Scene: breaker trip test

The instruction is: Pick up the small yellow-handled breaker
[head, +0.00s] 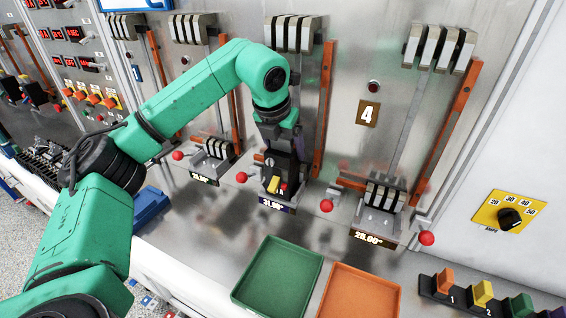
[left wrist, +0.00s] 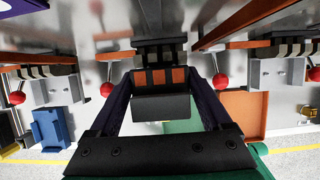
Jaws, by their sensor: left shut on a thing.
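A small dark breaker with a yellow handle (head: 273,184) is at the second station from the right in the head view, above a label reading about 31.00. My left gripper (head: 279,168) points down over this station and is shut on the breaker. In the left wrist view a dark block (left wrist: 161,106) sits between the two fingers of my left gripper (left wrist: 163,90). The fingers hide part of the breaker, and I cannot tell whether it is seated or lifted. My right gripper is not in view.
A green tray (head: 236,290) and an orange tray (head: 394,300) lie in front. Red-knobbed levers (head: 327,206) stick out beside the stations. A row of coloured switches (head: 481,293) stands at lower right, below a yellow amps dial (head: 490,205). Orange vertical bars flank the stations.

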